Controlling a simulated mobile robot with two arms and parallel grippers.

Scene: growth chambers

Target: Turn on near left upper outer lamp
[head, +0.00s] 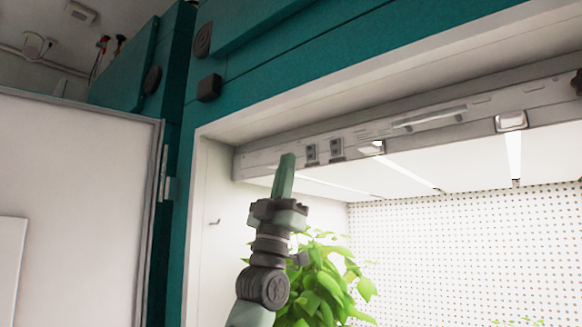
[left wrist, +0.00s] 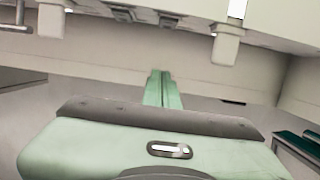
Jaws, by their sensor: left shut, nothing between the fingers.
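My left gripper (head: 287,157) is raised in front of the open chamber, shut and empty, its green fingers pointing up. In the head view its tips overlap the left part of the grey lamp panel (head: 268,160) along the chamber's upper edge. Two small dark switches (head: 310,152) (head: 336,148) sit on this panel just right of the fingertips. I cannot tell whether the fingers touch the panel. Lit lamp strips (head: 513,150) show on the chamber ceiling. In the left wrist view the shut fingers (left wrist: 161,76) point at a pale surface. My right gripper is not in view.
A green leafy plant (head: 325,285) stands inside the chamber behind my left arm. The open white door (head: 75,190) is at the left. A perforated white wall (head: 460,250) closes the chamber at the back. A teal frame (head: 270,80) runs above.

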